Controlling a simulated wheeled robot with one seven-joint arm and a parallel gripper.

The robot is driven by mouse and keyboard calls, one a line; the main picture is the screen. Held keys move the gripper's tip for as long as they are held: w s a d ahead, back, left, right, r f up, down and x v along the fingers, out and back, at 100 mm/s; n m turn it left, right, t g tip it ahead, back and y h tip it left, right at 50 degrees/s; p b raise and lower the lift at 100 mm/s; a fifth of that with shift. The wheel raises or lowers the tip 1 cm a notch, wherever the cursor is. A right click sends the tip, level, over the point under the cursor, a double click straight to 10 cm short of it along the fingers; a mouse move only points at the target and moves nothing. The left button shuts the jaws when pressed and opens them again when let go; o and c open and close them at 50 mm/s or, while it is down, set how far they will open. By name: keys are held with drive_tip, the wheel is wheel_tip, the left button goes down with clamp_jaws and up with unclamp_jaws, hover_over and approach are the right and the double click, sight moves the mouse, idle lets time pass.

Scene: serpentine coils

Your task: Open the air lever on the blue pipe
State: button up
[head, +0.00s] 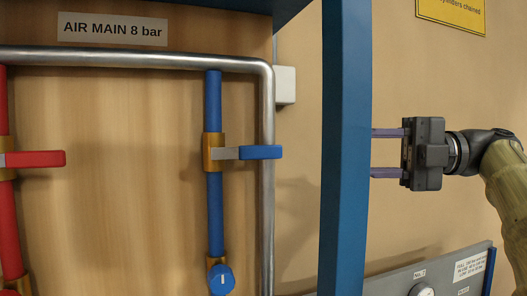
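The blue pipe (214,110) runs down vertically from a steel main in the head view. A brass valve body (215,142) sits on it. Its lever (261,153), with a blue handle, points right, level and across the pipe. My gripper (373,153) is at the right, pointing left at about the lever's height. Its two fingers are spread apart with nothing seen between them. The fingertips are partly hidden at a blue upright post (346,150), which stands in the picture between gripper and lever.
A red pipe (8,215) with a red lever (35,158) is at the left edge. A steel pipe (267,200) comes down just right of the blue pipe, behind the lever. A blue knob (221,279) is lower on the blue pipe. A grey panel (385,285) is at lower right.

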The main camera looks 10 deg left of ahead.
sight(271, 151)
drive_tip(key=s+a+p, duration=0.1)
drive_tip(key=a, duration=0.4)
drive_tip(key=s+a+p, duration=0.1)
drive_tip(key=a+p, duration=0.1)
drive_tip(key=a, duration=0.3)
drive_tip(key=a+p, duration=0.1)
drive_tip(key=a, duration=0.5)
drive_tip(key=shift+s+r+p, duration=0.15)
drive_tip(key=shift+s+p, duration=0.25)
drive_tip(key=shift+a, duration=0.35)
clamp_jaws()
